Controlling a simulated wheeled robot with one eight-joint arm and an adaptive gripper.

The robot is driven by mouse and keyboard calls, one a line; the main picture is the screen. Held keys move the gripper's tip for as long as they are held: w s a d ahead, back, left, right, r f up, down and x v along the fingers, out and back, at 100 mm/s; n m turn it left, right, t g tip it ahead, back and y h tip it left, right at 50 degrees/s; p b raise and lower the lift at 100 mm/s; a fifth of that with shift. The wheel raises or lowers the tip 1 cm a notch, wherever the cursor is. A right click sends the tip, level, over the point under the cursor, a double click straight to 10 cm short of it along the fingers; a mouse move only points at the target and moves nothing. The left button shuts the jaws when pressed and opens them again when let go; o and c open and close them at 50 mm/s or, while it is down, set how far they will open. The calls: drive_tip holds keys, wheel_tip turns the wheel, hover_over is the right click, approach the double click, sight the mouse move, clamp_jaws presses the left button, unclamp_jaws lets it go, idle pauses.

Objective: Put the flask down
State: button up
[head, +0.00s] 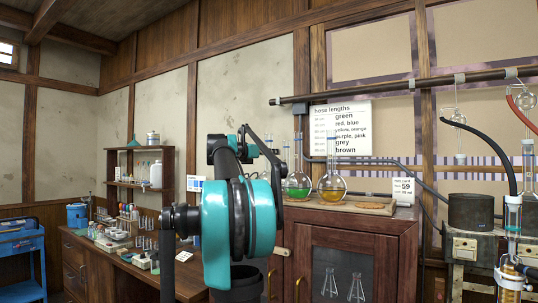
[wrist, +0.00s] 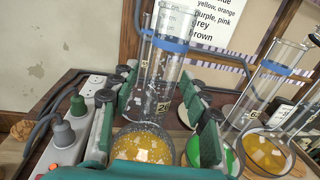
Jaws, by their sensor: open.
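In the wrist view, a glass flask (wrist: 143,148) with a long neck, a blue band and amber liquid in its round bulb stands between my fingers. My gripper (wrist: 160,95) is open, with one green-and-grey finger on each side of the neck. The flask looks about upright. The underside of its bulb is hidden by my gripper's body, so I cannot tell what it rests on. In the head view, my arm covers the gripper and most of that area.
A green-liquid flask (head: 297,186) and a yellow-liquid flask (head: 331,187) stand close by on the wooden cabinet (head: 400,235). A power strip (wrist: 62,148) with plugs lies left of my fingers. The cabinet top's right part holds a flat ring (head: 377,208) and a "59" card (head: 404,190).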

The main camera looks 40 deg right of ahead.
drive_tip(key=v, duration=1.2)
drive_tip(key=s+a+f+m+y, duration=0.3)
drive_tip(key=a+f+m, duration=0.1)
drive_tip(key=f, duration=1)
drive_tip(key=s+a+f+m+y, duration=0.25)
drive_tip(key=a+f+m, duration=0.2)
drive_tip(key=f, duration=0.85)
drive_tip(key=s+a+f+m+y, duration=0.2)
drive_tip(key=a+f+m+y, duration=0.15)
drive_tip(key=f, duration=1.05)
drive_tip(key=s+a+f+m+y, duration=0.4)
drive_tip(key=s+a+f, duration=0.5)
drive_tip(key=f, duration=0.3)
drive_tip(key=s+a+f+m+y, duration=0.4)
drive_tip(key=s+a+f, duration=0.4)
drive_tip(key=f, duration=0.5)
drive_tip(key=a+m, duration=0.1)
drive_tip(key=a, duration=0.1)
drive_tip(key=shift+s+a, duration=0.4)
